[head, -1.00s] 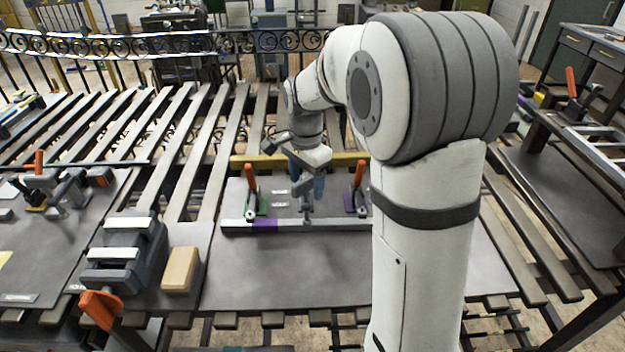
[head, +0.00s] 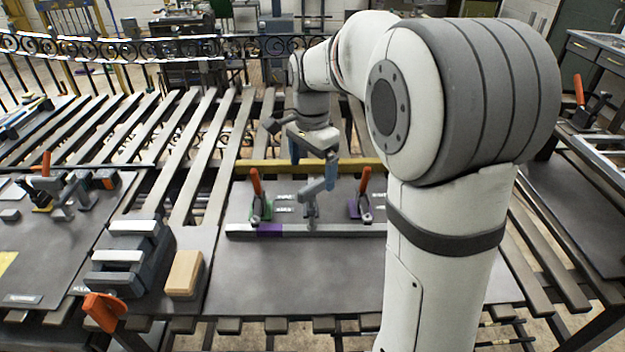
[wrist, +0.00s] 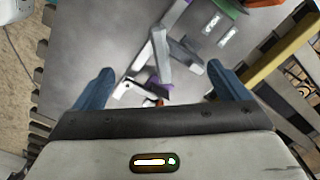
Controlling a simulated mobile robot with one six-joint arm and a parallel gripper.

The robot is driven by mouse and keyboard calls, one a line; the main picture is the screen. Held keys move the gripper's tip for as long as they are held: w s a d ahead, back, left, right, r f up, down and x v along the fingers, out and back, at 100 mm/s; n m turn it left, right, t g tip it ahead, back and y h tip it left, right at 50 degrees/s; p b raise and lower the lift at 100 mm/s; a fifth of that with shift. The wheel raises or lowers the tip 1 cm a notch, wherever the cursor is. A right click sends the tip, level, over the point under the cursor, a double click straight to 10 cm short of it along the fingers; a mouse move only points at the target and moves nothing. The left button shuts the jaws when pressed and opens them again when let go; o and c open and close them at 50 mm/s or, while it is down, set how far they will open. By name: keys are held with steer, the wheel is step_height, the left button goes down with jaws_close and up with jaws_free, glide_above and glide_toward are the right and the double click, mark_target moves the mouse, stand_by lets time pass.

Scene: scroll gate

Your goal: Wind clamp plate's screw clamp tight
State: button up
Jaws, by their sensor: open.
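The clamp plate (head: 270,275) is a dark grey sheet on the slatted table. A grey bar (head: 338,229) with a purple section lies across it. The screw clamp (head: 312,198), blue-grey with an angled arm, stands at the bar between two orange-handled toggle clamps, one green (head: 260,207) and one purple (head: 361,207). My gripper (head: 312,163) is open above the screw clamp, its blue fingers apart. In the wrist view the screw clamp (wrist: 160,50) shows beyond and between the fingertips, with no visible contact. Its lower end is partly hidden.
A grey stepped block (head: 128,262) and a tan block (head: 184,273) stand left of the plate. Another orange-handled fixture (head: 70,185) is farther left. A yellow bar (head: 255,167) runs behind the plate. The front of the plate is clear.

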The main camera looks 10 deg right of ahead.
steer(key=shift+r, duration=1.15)
steer(key=shift+c, duration=0.3)
